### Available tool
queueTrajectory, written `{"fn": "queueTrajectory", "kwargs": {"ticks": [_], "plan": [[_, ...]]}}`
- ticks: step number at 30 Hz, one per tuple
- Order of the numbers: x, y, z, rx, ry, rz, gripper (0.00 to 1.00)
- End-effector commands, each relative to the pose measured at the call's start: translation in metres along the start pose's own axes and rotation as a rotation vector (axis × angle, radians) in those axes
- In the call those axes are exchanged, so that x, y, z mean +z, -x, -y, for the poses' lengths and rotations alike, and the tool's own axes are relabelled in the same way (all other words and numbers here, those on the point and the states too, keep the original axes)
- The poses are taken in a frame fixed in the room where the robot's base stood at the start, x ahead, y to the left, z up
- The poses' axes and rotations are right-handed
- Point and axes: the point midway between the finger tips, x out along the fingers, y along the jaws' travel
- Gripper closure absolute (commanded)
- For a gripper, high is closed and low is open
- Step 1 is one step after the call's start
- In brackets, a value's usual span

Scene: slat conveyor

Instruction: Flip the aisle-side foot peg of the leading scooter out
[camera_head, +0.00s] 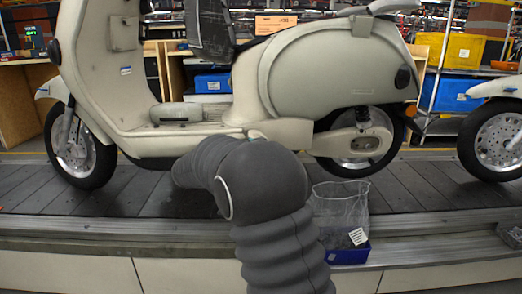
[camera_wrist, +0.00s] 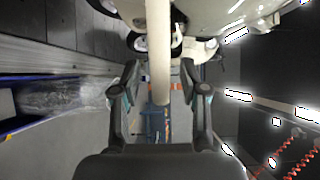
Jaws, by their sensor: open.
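The cream scooter (camera_head: 300,80) stands upright on the slat conveyor, facing left. My grey arm crosses in front of its lower body and hides my gripper in the head view. In the wrist view my gripper (camera_wrist: 159,78) is open, one dark finger on each side of a cream bar (camera_wrist: 158,45). The bar, which looks like the foot peg, runs from the top of the picture down between the fingers. A gap shows between the bar and each finger. Part of the scooter's underside (camera_wrist: 205,18) shows behind it. Where the bar joins the scooter is not shown.
A blue bin with a clear liner (camera_head: 342,215) sits at the conveyor's near edge (camera_head: 440,245), right of my arm. A second scooter's wheel (camera_head: 495,140) stands at the right. Shelves with a yellow crate (camera_head: 455,60) and blue bins (camera_head: 212,83) stand behind.

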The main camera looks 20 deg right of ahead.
Motion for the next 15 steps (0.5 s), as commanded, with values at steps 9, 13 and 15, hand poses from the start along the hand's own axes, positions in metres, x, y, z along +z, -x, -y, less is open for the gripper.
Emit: {"fn": "queueTrajectory", "kwargs": {"ticks": [9,13,15], "plan": [[0.000,0.057,0.000,0.000,-0.001,0.004,0.56],[0.000,0.082,0.000,0.000,0.000,0.004,0.56],[0.000,0.093,0.000,0.000,0.000,0.003,0.56]]}}
